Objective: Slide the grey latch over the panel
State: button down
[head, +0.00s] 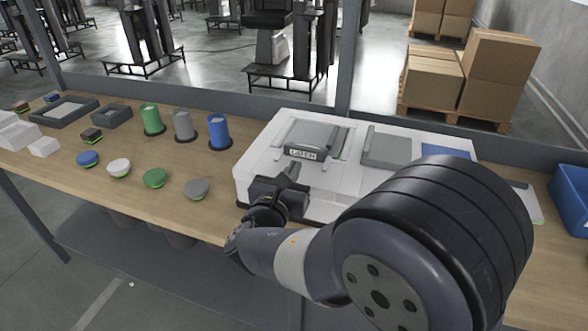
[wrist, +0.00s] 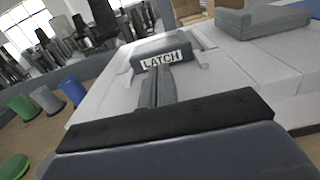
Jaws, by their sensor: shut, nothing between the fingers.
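The grey latch (head: 310,140) lies on top of a white box (head: 254,158) on the table. Its front face carries a "LATCH" label, which also shows on the latch in the wrist view (wrist: 162,50). My gripper (head: 291,168) is shut and empty. Its fingertips (wrist: 156,72) point at the front face of the latch, just below the label. I cannot tell whether they touch it. Side rails flank the latch on the box. A grey raised block (head: 388,147) and a flat blue piece (head: 444,151) sit on the box to the right; I cannot tell which is the panel.
Green (head: 151,117), grey (head: 183,124) and blue (head: 219,131) cylinders stand left of the box. Several round knobs lie in front of them. A blue bin (head: 570,195) stands at the far right. My arm hides the box's front right.

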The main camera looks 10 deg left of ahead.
jog(key=s, duration=0.9)
jog(key=shift+a, duration=0.45)
jog(key=shift+w+f, duration=0.1)
jog(key=shift+w, duration=0.05)
